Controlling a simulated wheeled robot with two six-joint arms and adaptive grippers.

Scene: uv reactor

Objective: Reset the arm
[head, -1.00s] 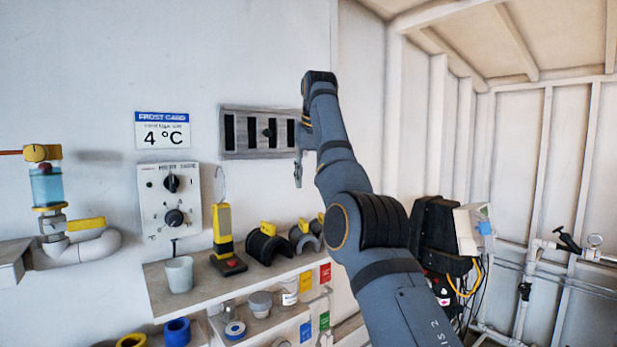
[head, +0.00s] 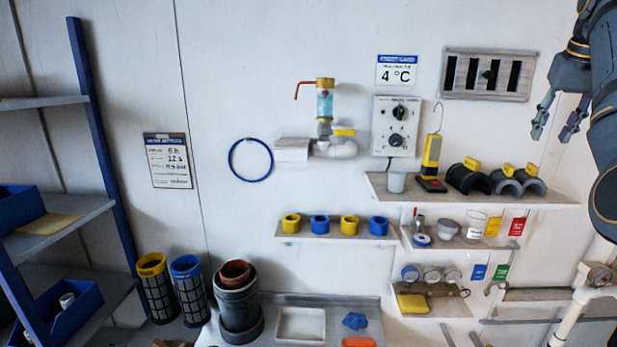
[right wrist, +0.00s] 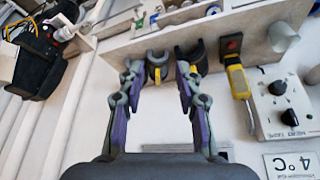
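My right gripper (head: 553,134) hangs at the upper right of the head view, fingers apart and empty, just right of and below the slotted vent panel (head: 488,75). In the right wrist view my right gripper (right wrist: 157,75) also shows open, with nothing between its fingers. My left gripper is in neither view.
Filter cylinders (head: 157,290) stand low left beside a blue-framed rack (head: 100,150).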

